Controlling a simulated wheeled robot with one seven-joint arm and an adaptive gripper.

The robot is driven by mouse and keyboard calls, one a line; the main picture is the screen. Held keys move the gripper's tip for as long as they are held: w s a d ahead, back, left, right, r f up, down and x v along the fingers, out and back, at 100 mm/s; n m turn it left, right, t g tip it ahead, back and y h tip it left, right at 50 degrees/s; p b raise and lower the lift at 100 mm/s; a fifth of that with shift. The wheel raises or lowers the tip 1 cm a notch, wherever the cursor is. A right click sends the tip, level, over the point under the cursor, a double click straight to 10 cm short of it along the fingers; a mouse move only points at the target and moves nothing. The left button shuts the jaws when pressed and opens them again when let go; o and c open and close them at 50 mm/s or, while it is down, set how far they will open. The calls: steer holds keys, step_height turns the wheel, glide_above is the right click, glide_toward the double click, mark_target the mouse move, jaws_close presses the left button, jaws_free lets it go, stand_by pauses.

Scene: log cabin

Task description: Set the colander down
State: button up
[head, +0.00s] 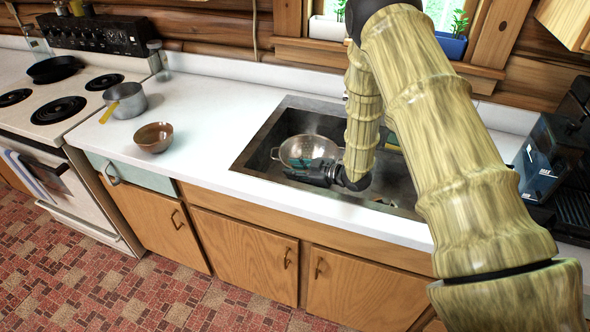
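The colander (308,147) is a grey metal bowl with holes and a side handle, seen at the left part of the sink (262,138). It looks about upright. My gripper (296,174) is dark and lies across the colander's near side, pointing left. It covers the colander's lower front, so I cannot tell whether the fingers are closed on its rim or only beside it. I also cannot tell whether the colander rests on the sink floor or hangs above it. Something teal shows by the colander's bottom.
A brown bowl (153,137) and a grey pot (125,100) stand on the white counter (205,105) left of the sink. The counter between bowl and sink is clear. A stove (60,105) is far left; a black coffee machine (550,155) is at right.

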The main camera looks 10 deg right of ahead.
steer(key=shift+r, duration=0.1)
steer(key=b+v, duration=0.2)
steer(key=v, duration=1)
